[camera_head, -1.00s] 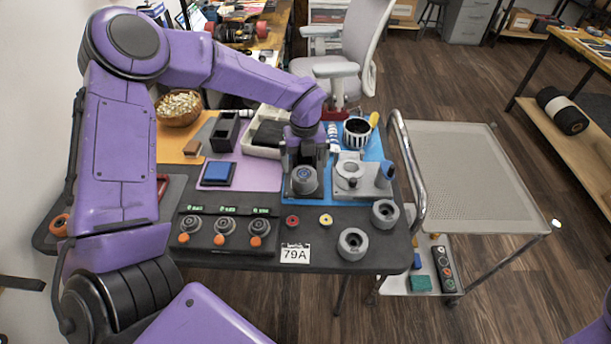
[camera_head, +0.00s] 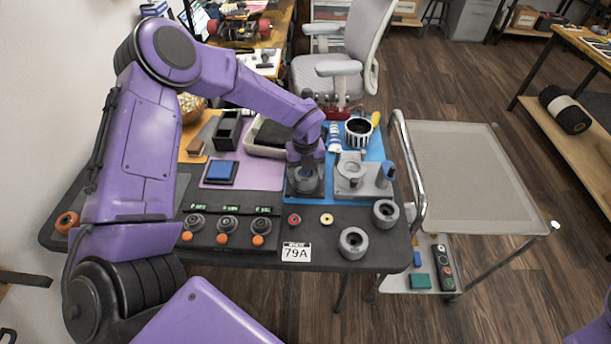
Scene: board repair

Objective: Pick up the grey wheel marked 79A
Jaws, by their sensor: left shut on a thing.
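My left gripper (camera_head: 306,172) reaches down over a grey wheel (camera_head: 305,186) on the blue mat (camera_head: 333,196) and is shut on it. The gripper hides much of the wheel, and I cannot see clear space under it. A white card reading 79A (camera_head: 296,252) is at the table's front edge. Two other grey wheels, a nearer one (camera_head: 353,243) and one to its right (camera_head: 385,214), rest on the dark table. I cannot read a marking on any wheel. My right gripper is out of view.
A grey fixture (camera_head: 366,184) stands just right of the gripper, with a striped cup (camera_head: 358,131) behind. A cart (camera_head: 470,170) stands right of the table.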

